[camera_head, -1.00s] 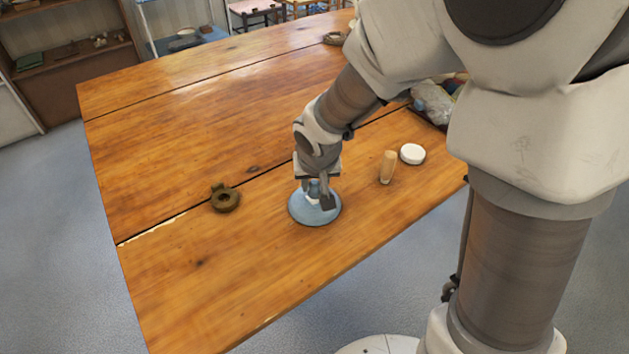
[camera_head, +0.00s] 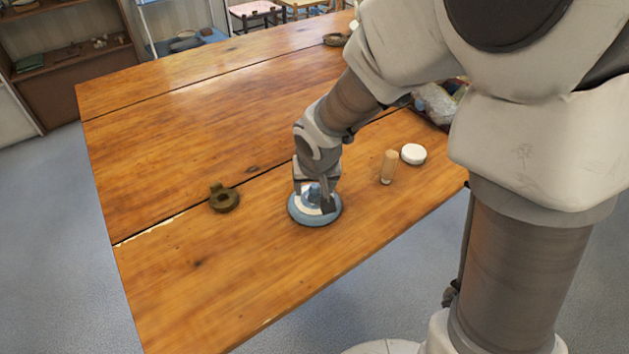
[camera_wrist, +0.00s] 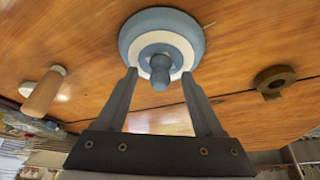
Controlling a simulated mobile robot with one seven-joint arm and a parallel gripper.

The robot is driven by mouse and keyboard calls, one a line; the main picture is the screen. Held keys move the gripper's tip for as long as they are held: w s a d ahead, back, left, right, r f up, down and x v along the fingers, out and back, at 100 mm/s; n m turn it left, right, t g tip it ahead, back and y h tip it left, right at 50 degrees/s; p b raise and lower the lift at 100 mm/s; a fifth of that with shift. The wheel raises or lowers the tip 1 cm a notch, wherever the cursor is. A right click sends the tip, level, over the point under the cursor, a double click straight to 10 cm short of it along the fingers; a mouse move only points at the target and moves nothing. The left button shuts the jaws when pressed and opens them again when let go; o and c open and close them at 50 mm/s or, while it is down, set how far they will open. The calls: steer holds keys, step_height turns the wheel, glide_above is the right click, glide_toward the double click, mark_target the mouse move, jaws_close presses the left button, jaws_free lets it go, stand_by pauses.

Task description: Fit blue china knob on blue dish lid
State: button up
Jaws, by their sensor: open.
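The blue dish lid (camera_head: 300,219) lies on the wooden table, round with a white ring around its middle; it also shows in the wrist view (camera_wrist: 196,35). The blue china knob (camera_head: 314,194) stands at the lid's centre, inside the white ring. In the wrist view the knob (camera_wrist: 160,68) has a rounded end pointing towards the camera. It looks upright and in contact with the lid; how tightly it sits I cannot tell. My gripper (camera_wrist: 159,74) is open just above the lid, one finger on each side of the knob, with visible gaps.
A brown ring with a tab (camera_head: 224,198) lies left of the lid. A wooden peg (camera_head: 388,167) and a white disc (camera_head: 413,154) are to the right. The table's front edge is near; the left and middle of the table (camera_head: 200,130) are clear.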

steer(key=p+v, duration=0.6)
steer(key=v, duration=1.1)
steer(key=shift+r, duration=0.25)
steer(key=s+d+r+t, duration=0.1)
steer(key=s+d+r, duration=0.6)
steer(key=s+d, duration=0.45)
step_height(320, 180, up, 12)
steer(key=p, duration=1.2)
steer(key=shift+s+d+r+m, duration=0.2)
steer(key=shift+s+r+m, duration=0.05)
steer(key=shift+m, duration=0.15)
